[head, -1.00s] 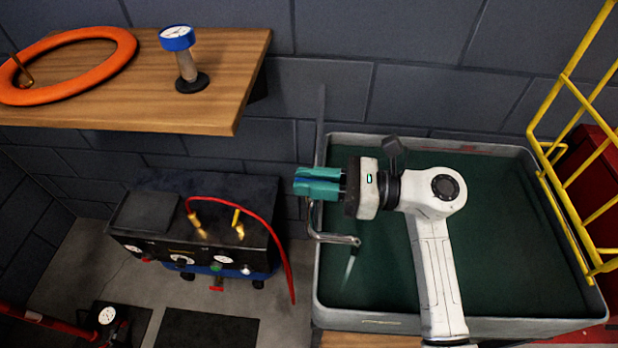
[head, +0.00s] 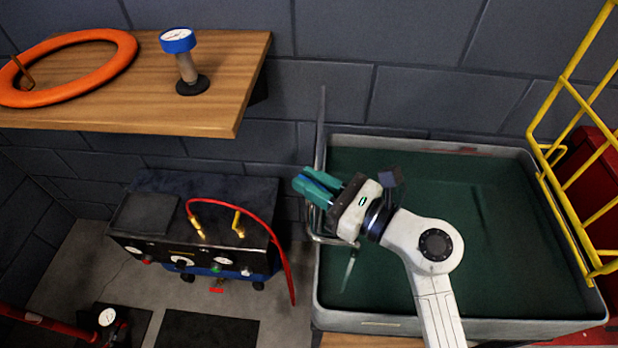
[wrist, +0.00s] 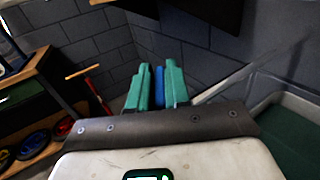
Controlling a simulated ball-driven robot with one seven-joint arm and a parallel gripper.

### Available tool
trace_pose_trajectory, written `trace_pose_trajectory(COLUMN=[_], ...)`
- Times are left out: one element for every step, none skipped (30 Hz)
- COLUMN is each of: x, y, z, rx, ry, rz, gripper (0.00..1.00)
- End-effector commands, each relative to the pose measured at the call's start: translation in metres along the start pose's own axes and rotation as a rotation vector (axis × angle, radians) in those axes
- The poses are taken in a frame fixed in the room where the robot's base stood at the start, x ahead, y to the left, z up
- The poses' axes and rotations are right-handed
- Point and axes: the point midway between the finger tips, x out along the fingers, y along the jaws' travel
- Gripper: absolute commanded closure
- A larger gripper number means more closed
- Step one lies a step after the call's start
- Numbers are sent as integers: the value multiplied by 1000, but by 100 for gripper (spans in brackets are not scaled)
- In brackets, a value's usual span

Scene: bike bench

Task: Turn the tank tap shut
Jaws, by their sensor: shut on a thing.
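The tank tap (head: 318,222) is a grey metal pipe at the left rim of the tank (head: 590,298), with its spout bent over the green inside. A thin pale stream (head: 347,272) hangs below the spout end. My gripper (head: 308,185) is at the top of the tap, its teal fingers shut on the blue tap handle (head: 317,184). In the wrist view the blue handle (wrist: 159,88) shows as a strip between the two fingers (wrist: 158,86). My wrist hides part of the pipe and spout in the head view.
A wooden shelf (head: 120,105) at upper left holds an orange ring (head: 105,82) and a blue-topped gauge (head: 178,42). A black machine (head: 165,230) with a red hose (head: 268,230) stands left of the tank. A yellow wire rack (head: 556,130) borders the right.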

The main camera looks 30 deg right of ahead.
Motion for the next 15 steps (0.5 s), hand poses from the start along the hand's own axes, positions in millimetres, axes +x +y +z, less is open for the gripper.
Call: trace_pose_trajectory(x=[0, 0, 0, 0, 0, 0, 0, 0, 0, 0, 0, 0, 0, 0, 0], y=[-1, -1, -1, -1, -1, -1, -1, -1, -1, -2, -2, -2, -1, -1, -1], z=[2, 2, 2, 2, 2, 2, 2, 2, 2, 2, 2, 2, 2, 2, 2], rx=[-3, -3, -3, -3, -3, -2, -3, -2, -2, -2, -2, -2, -2, -2, -2], ry=[-4, -4, -4, -4, -4, -4, -5, -5, -5, -5, -5, -5, -4, -4, -4], rz=[-5, -6, -7, -7, -7, -7, -7, -7, -7, -7, -7, -7, -6, -6, -5], gripper=[100, 100, 100, 100, 100, 100, 100, 100, 100, 100, 81, 77, 74, 71, 67])
